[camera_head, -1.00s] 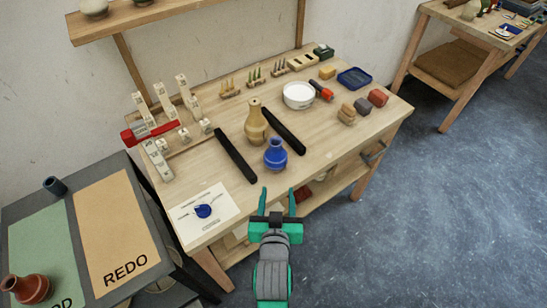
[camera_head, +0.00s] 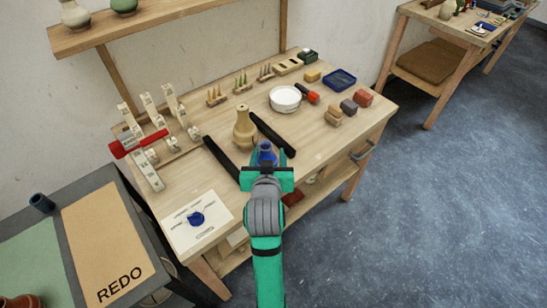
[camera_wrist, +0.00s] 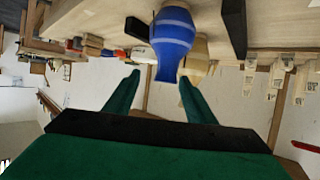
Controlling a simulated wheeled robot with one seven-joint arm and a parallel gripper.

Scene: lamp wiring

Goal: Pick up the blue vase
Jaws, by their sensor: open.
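The blue vase (camera_head: 265,152) stands on the wooden workbench, partly hidden behind my gripper (camera_head: 267,165) in the head view. In the wrist view the blue vase (camera_wrist: 172,42) appears upside down, ahead of and roughly between the two green fingers. My gripper (camera_wrist: 157,92) is open, with a finger on each side of the vase's line and nothing held. I cannot tell whether either finger touches the vase.
A tan vase (camera_head: 244,128) stands just behind the blue one. Black bars (camera_head: 272,134) (camera_head: 222,158) flank the vases. A white bowl (camera_head: 285,98) and a printed card (camera_head: 197,219) lie on the workbench (camera_head: 330,150). The REDO mat (camera_head: 105,245) is at left.

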